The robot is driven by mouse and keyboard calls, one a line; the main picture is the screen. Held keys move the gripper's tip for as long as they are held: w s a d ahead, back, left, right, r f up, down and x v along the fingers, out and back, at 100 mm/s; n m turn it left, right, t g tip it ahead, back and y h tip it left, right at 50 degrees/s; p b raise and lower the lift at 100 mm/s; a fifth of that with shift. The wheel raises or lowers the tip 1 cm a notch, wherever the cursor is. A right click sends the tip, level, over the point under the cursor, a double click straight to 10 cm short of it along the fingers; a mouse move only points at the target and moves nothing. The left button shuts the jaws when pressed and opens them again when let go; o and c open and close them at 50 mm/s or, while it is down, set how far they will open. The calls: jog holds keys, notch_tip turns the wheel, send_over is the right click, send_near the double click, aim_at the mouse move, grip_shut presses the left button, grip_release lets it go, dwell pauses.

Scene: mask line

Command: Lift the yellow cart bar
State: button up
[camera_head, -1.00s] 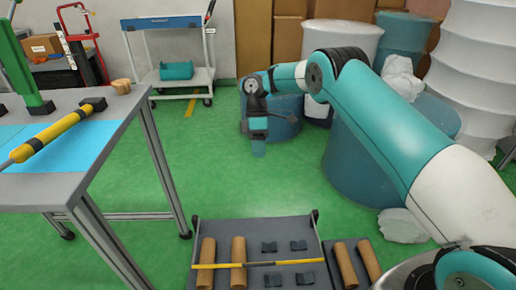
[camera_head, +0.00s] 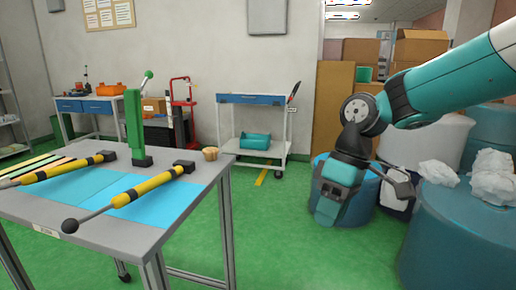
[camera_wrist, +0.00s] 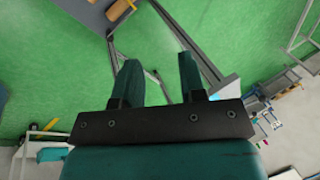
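The yellow cart bar is not in the head view now, and neither is the low cart it lay across. In the wrist view, a corner of a grey surface with a brown roll (camera_wrist: 118,9) shows at the top edge. I cannot tell for sure whether it is that cart. My gripper (camera_head: 328,210) hangs over the floor in front of a blue drum in the head view. In the wrist view its two dark green fingers stand apart with green floor between them, so my gripper (camera_wrist: 160,78) is open and empty.
A grey worktable (camera_head: 190,213) at left holds two yellow-and-black handled tools (camera_head: 150,190) and a green lever (camera_head: 136,125). A white trolley (camera_head: 283,145) stands by the wall. Blue drums (camera_head: 465,235) are at right. Green floor (camera_head: 275,245) between is clear.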

jog(key=s+d+r+m+t+p, duration=0.1)
jog(key=s+m, duration=0.1)
jog(key=s, duration=0.8)
jog(key=s+d+r+m+t, duration=0.1)
jog(key=s, duration=0.9)
notch_tip(320, 180, up, 14)
jog(key=p, duration=1.4)
jog(key=shift+w+a+y, duration=0.15)
jog(key=shift+w+y, duration=0.1)
jog(key=shift+y, duration=0.15)
jog(key=shift+r, duration=0.25)
jog(key=shift+c, duration=0.7)
grip_shut()
jog(key=shift+f, duration=0.15)
